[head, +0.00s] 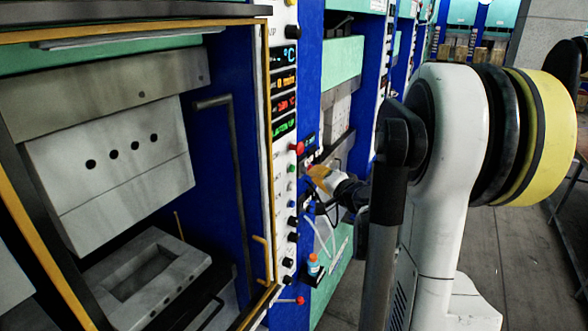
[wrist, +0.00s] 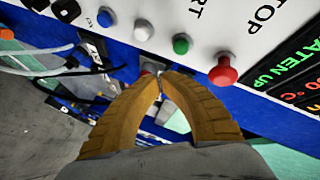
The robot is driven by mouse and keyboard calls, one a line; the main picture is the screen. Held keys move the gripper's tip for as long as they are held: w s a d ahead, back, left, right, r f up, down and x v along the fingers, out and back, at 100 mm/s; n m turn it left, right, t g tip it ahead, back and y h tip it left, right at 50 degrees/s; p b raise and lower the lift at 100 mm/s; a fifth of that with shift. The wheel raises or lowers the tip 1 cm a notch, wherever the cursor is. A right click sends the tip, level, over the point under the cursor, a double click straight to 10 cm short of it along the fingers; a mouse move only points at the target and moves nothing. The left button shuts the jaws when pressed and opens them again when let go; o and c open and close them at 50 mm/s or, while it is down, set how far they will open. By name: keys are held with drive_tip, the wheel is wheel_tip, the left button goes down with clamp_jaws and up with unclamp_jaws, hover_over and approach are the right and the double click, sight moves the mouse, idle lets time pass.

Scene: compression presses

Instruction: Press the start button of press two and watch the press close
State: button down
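My gripper (head: 314,172) is to the right of a press control panel (head: 283,205) in the head view. In the wrist view its ridged yellow fingers (wrist: 160,77) meet at the tips, with nothing seen between them. A green button (wrist: 182,44) is just above the tips, on a white panel with the end of a "START" label over it. I see no contact with it. A red mushroom button (wrist: 223,72) is to its right, by a "STOP" label partly cut off. The near press (head: 110,165) stands open, with a gap between upper and lower mould. I cannot tell which press is two.
A white button (wrist: 143,30) and a blue button (wrist: 105,17) are left of the green one. Hoses (head: 322,232) and a small blue bottle (head: 313,266) are below my gripper. More presses line the wall behind.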

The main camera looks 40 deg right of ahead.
sight(292, 168)
drive_tip(key=shift+w+a, duration=0.3)
drive_tip(key=shift+w, duration=0.4)
drive_tip(key=shift+w+a, duration=0.25)
drive_tip(key=shift+w, duration=0.45)
idle(0.4)
drive_tip(key=shift+w+a+b, duration=0.2)
drive_tip(key=shift+w+b, duration=0.2)
